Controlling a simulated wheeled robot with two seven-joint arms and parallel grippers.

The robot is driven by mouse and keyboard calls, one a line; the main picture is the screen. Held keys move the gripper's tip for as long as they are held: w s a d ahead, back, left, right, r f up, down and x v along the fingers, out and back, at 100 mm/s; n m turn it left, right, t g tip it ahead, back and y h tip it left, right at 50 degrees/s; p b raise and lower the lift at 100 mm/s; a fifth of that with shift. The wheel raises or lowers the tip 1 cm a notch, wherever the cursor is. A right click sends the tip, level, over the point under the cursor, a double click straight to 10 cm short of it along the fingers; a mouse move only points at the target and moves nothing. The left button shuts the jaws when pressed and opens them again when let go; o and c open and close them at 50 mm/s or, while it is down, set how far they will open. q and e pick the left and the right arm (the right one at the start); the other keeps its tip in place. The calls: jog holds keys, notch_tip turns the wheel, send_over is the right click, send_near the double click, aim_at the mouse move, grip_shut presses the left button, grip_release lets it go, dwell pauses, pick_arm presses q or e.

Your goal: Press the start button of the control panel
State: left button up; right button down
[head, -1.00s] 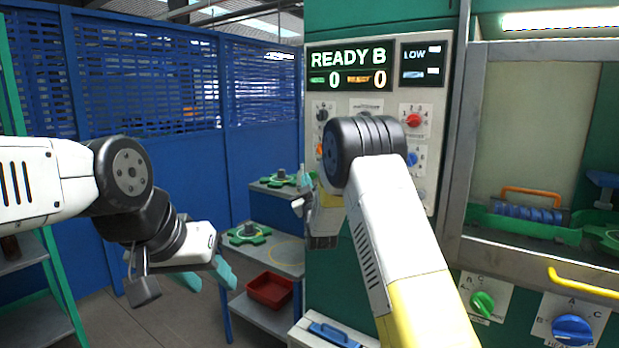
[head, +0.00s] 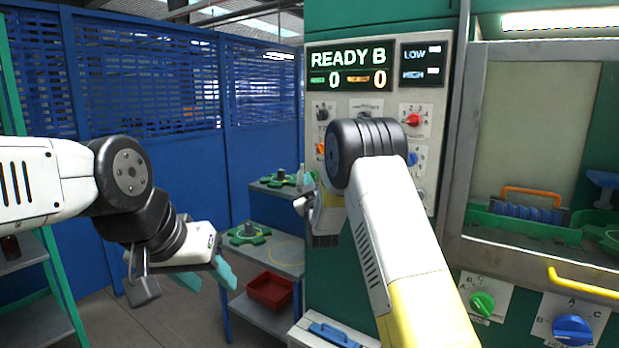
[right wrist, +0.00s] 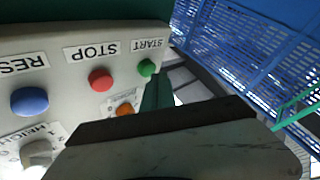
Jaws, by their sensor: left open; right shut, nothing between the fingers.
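The control panel (head: 436,150) stands on the green machine, its screen (head: 350,67) reading "READY B" with two zeros. In the right wrist view the panel appears upside down, with the green start button (right wrist: 147,68) beside its START label. My right gripper (right wrist: 156,92) is shut and empty, its teal fingertips close to the start button; I cannot tell whether they touch it. In the head view my right gripper (head: 307,180) shows at the panel's left edge, partly hidden by my arm, and the start button is not visible. My left gripper (head: 207,278) is open and empty, away from the panel.
A red STOP button (right wrist: 100,80) and a blue reset button (right wrist: 30,101) sit beside the start button. An orange knob (right wrist: 125,109) is close to the fingers. Shelves with green parts (head: 248,234) and a red bin (head: 270,290) stand left of the machine.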

jog(key=shift+w+d, duration=0.25)
jog(key=shift+w, duration=0.15)
dwell(0.4)
jog(key=shift+s, duration=0.1)
jog(key=shift+s+a, duration=0.5)
jog(key=shift+s, duration=0.1)
jog(key=shift+s, duration=0.1)
jog(key=s+a, duration=0.1)
jog(key=s, duration=0.1)
jog(key=s+a, duration=0.2)
dwell(0.6)
dwell(0.4)
